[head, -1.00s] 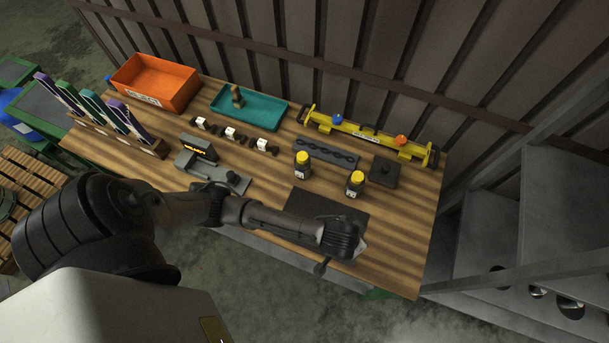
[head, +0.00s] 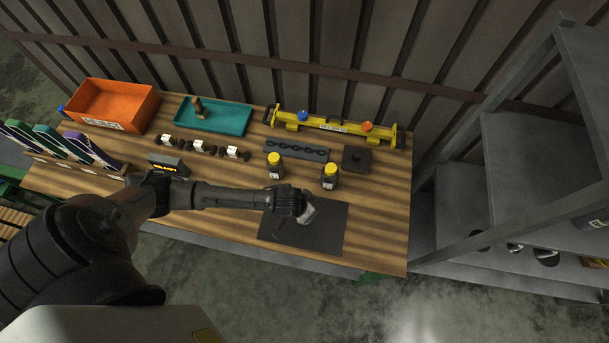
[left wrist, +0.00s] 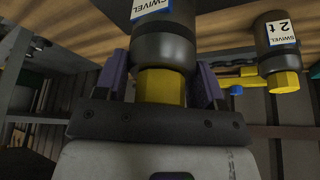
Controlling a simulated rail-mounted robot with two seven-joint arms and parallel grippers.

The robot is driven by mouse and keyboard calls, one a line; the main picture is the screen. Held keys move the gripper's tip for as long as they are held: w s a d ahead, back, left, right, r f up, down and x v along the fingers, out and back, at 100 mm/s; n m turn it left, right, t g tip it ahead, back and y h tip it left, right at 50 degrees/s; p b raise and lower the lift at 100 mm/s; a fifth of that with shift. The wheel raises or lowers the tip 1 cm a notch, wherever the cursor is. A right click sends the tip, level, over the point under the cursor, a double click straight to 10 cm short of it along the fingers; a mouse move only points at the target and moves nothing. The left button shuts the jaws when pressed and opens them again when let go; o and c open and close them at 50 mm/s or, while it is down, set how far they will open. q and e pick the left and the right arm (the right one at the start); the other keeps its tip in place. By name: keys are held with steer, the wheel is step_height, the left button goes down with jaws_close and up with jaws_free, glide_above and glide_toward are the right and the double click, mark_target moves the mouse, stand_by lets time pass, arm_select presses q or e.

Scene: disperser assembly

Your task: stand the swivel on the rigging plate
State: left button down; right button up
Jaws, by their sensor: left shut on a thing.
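In the left wrist view, which is upside down, a dark swivel (left wrist: 163,45) with a yellow hex end and a white label sits between the purple fingers of my left gripper (left wrist: 162,82), shut on it. In the head view my left gripper (head: 307,212) is over the dark flat plate (head: 325,238), which I take as the rigging plate; the held swivel is hidden there. Whether its base touches the plate cannot be told. Two other yellow-topped swivels stand behind, one left (head: 275,167) and one right (head: 329,178); one labelled 2 t (left wrist: 279,45) shows beside the held one.
A yellow beam (head: 345,127), a grey plate with a chain (head: 297,151) and a dark square block (head: 357,159) lie farther back. A teal tray (head: 235,122) and orange bin (head: 115,103) are back left. The table's right front is clear.

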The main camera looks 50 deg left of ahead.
arm_select(q)
steer(key=shift+a+f, duration=0.1)
steer(key=shift+f, duration=1.9)
steer(key=shift+f, duration=0.15)
steer(key=shift+c, duration=1)
jaws_free()
steer(key=v, duration=1.2)
steer(key=s+d+r+m+h, duration=0.1)
steer(key=s+d+r, duration=0.25)
steer(key=d, duration=0.25)
steer(key=s+a+r+g+y, duration=0.1)
steer(key=s+a, duration=0.3)
steer(key=s, duration=0.4)
steer(key=shift+m+p, duration=0.3)
